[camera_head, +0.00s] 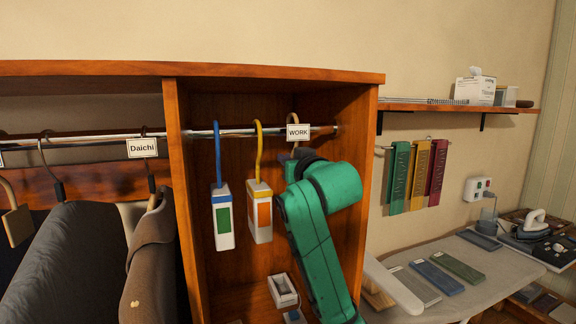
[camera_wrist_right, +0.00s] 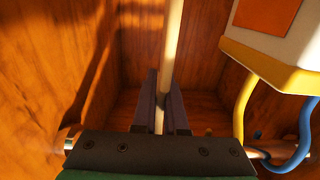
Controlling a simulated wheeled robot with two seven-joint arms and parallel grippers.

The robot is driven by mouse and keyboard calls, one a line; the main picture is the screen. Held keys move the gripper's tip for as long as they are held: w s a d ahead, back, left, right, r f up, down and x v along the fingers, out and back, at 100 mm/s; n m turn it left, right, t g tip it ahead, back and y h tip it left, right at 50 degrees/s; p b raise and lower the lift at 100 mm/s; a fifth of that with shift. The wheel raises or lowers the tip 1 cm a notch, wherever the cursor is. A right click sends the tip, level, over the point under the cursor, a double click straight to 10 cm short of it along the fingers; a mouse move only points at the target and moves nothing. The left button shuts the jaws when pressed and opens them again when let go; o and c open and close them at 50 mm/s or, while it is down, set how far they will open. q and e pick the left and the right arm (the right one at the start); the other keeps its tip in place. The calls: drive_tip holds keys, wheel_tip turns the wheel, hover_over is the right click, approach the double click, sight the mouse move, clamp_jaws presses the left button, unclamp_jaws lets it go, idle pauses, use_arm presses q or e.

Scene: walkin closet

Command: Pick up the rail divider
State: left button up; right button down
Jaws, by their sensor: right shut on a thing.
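A white tag reading WORK (camera_head: 298,132) hangs at the rail in the right bay, beside a tan hook (camera_head: 294,117); I take these as the rail divider, though I cannot tell how they join. My right gripper (camera_head: 299,158) is just below the tag, its fingers partly hidden by the green arm. In the right wrist view, its dark fingers (camera_wrist_right: 164,85) are shut on a tan stem (camera_wrist_right: 171,40), which runs between them. The stem's far end is out of view. My left gripper is not in view.
Close left hang white blocks, one on a yellow hook (camera_head: 260,212) and one on a blue hook (camera_head: 223,215). The wooden partition (camera_head: 178,190) and right side panel (camera_head: 366,190) bound the bay. Clothes and a Daichi tag (camera_head: 142,148) hang left. An ironing board stands right.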

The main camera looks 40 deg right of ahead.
drive_tip(key=r+b+v, duration=0.2)
drive_tip(key=b+v, duration=0.3)
drive_tip(key=v, duration=1.3)
drive_tip(key=shift+a+r, duration=0.15)
